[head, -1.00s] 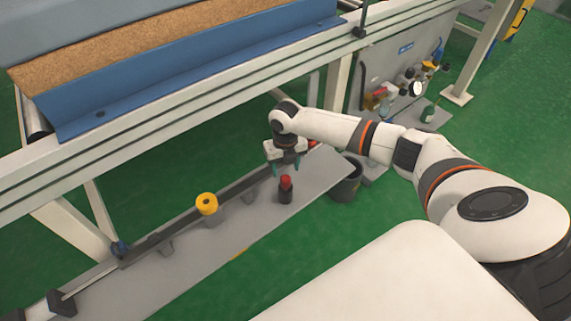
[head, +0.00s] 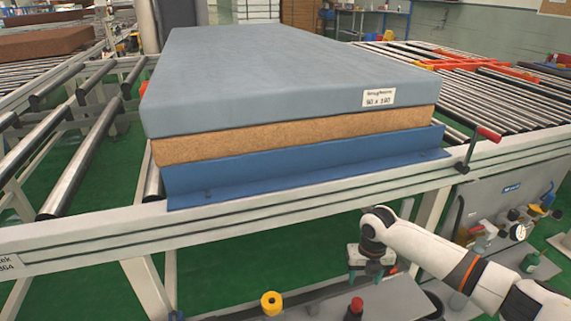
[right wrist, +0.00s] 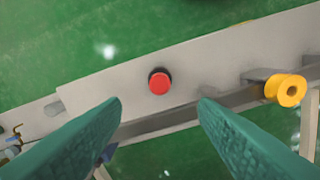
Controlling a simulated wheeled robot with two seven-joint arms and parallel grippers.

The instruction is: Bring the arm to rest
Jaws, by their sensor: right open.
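My right gripper (head: 366,281) hangs pointing down above the low grey shelf (head: 400,301), at the lower right of the head view. In the right wrist view its two teal fingers (right wrist: 160,120) are wide apart with nothing between the tips. A dark bottle with a red cap (head: 355,306) stands on the shelf; from above its round red top (right wrist: 160,82) shows ahead of the fingers. My left gripper is not in view.
A grey-blue mattress (head: 270,75) lies over a cork-coloured layer (head: 300,135) and a blue base (head: 300,168) on the roller conveyor. The conveyor's pale front rail (head: 100,237) runs above the shelf. A red-handled lever (head: 487,134) and a cluttered grey panel (head: 500,220) are at the right.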

